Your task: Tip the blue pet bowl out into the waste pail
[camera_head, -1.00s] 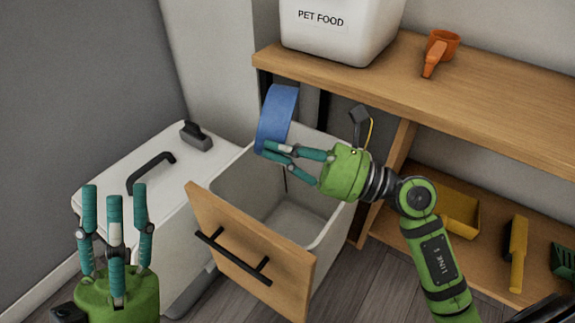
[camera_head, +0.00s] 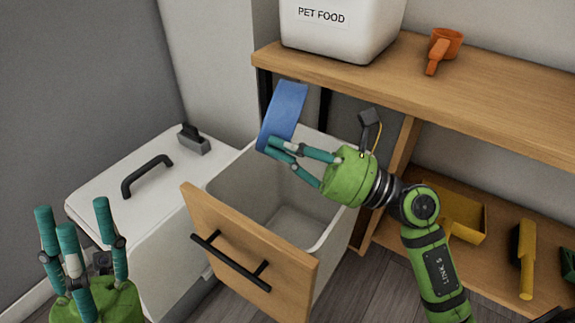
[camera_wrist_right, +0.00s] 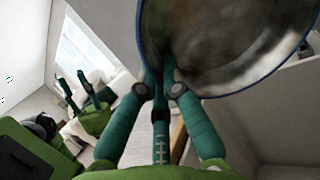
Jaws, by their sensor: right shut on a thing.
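The blue pet bowl (camera_head: 283,112) is tilted up on its side above the open waste pail (camera_head: 229,185). My right gripper (camera_head: 277,148) is shut on the bowl's lower rim. In the right wrist view the bowl (camera_wrist_right: 225,45) shows its greyish, smeared inside and a blue rim, with the fingers of my right gripper (camera_wrist_right: 160,75) on its edge. The pail is a pale bin in a pulled-out drawer with a wooden front; the visible part of its floor looks bare. My left gripper (camera_head: 75,225) is at the lower left, fingers apart and empty.
A white lidded bin (camera_head: 120,190) with a black handle stands left of the drawer (camera_head: 240,255). A PET FOOD container (camera_head: 335,30) and an orange scoop (camera_head: 441,50) are on the shelf (camera_head: 470,100). A yellow dustpan (camera_head: 460,218) and brush (camera_head: 526,255) lie below.

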